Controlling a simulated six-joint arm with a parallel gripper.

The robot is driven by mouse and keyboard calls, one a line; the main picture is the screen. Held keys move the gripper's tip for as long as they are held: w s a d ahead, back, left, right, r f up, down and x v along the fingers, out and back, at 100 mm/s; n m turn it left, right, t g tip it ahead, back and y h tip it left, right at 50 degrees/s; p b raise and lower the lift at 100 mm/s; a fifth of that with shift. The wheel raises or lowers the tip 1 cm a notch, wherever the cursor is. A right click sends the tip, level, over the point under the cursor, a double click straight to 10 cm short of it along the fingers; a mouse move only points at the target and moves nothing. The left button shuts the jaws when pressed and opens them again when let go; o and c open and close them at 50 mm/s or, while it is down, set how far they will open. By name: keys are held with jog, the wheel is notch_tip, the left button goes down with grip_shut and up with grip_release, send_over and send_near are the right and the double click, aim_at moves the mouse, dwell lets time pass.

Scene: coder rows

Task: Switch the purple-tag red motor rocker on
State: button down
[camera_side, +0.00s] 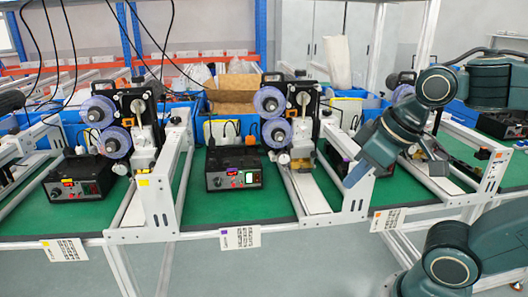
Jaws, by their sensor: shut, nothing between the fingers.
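The purple-tag label (240,238) hangs on the front edge of the bench, in the middle of the view. Behind it, a black control box (228,161) stands on the green mat. Its front panel has a red display, a small red part (233,174) near the middle, and a green-lit part (249,178) at the right. The red motor rocker is too small to tell its position. My gripper (354,176) is at the lower left end of my dark teal arm, right of the box and well apart from it. It looks shut and empty; its fingertips are hardly distinguishable.
A coder machine with purple reels (270,101) stands behind and right of the box. Another box (80,176) and coder sit at the left with a yellow-tag label (64,250). Green mat before the box is clear.

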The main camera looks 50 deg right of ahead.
aim_at(257, 178)
jog(key=w+d+n+g+h, duration=0.1)
jog(key=w+d+n, duration=0.15)
jog(key=w, duration=0.65)
jog(key=w+d+n, duration=0.2)
jog(key=w+d, duration=0.1)
jog(key=w, duration=0.6)
jog(key=w+d+f+n+g, duration=0.1)
jog(key=w+d+f+n, duration=0.1)
jog(key=w+d+f, duration=0.2)
jog(key=w+d+f+n+g+h, duration=0.1)
jog(key=w+d+f, duration=0.3)
jog(key=w+f, duration=0.5)
jog(key=shift+w+f+n+h, duration=0.3)
jog(key=shift+w+f+n, duration=0.05)
jog(key=shift+w+n, duration=0.3)
jog(key=shift+f, duration=0.15)
jog(key=x, duration=0.9)
jog(key=shift+f, duration=0.1)
jog(key=shift+w+d+f, duration=0.4)
jog(key=shift+w+d, duration=0.1)
jog(key=shift+d, duration=0.05)
jog(key=shift+w+d+f, duration=0.15)
jog(key=shift+w+d, duration=0.75)
